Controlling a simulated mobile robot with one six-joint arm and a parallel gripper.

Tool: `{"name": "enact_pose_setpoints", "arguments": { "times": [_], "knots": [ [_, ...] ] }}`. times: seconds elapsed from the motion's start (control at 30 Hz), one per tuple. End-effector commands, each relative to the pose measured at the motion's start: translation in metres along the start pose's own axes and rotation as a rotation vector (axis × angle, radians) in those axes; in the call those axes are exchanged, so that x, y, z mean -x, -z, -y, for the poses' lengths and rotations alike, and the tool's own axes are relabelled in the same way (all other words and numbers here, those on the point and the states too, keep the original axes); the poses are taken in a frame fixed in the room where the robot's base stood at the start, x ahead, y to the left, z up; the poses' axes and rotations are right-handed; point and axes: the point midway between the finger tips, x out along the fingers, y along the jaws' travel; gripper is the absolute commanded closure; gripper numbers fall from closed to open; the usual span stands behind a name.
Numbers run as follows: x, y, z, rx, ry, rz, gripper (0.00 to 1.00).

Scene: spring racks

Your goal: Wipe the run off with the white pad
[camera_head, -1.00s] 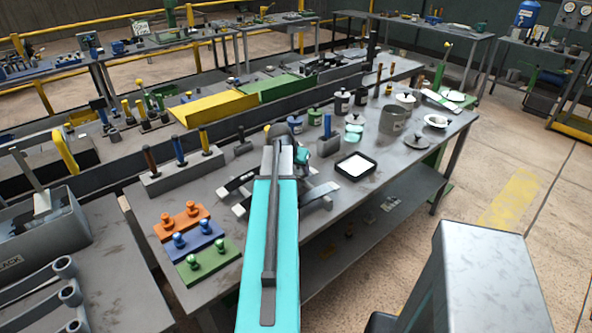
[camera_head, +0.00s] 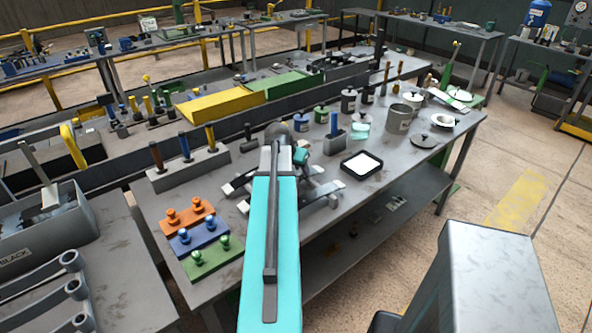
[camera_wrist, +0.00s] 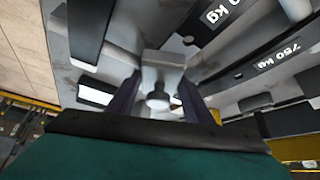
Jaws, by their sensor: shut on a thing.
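In the wrist view my gripper (camera_wrist: 158,101) is shut on a pale grey-white block (camera_wrist: 164,62) with a round knob. It may be the white pad, but its wiping face is hidden. Behind it are grey springs with black labels reading "750 kg" (camera_wrist: 279,61). In the head view my cyan arm covers most of the gripper and the held block. The arm reaches over the grey leaf springs (camera_head: 322,194) on the bench. A black-rimmed tray (camera_head: 361,177) with a white surface lies to the right. I cannot make out the run.
Orange (camera_head: 187,216), blue (camera_head: 199,238) and green (camera_head: 211,260) knobbed plates lie left of my arm. A handled-tool rack (camera_head: 188,171) stands behind them. A blue-handled block (camera_head: 335,138), jars and a grey pot (camera_head: 404,118) stand to the right. A grey bin (camera_head: 42,247) is at far left.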

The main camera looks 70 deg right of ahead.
Motion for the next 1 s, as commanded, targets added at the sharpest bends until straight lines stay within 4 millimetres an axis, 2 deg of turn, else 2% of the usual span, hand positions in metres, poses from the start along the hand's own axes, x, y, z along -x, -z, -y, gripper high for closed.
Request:
{"name": "enact_pose_setpoints", "arguments": {
  "times": [0.5,1.0],
  "knots": [
    [0.013,-0.020,0.011,0.000,0.000,-0.001,0.72],
    [0.011,-0.018,0.010,0.000,-0.001,-0.001,0.72]
  ]
}}
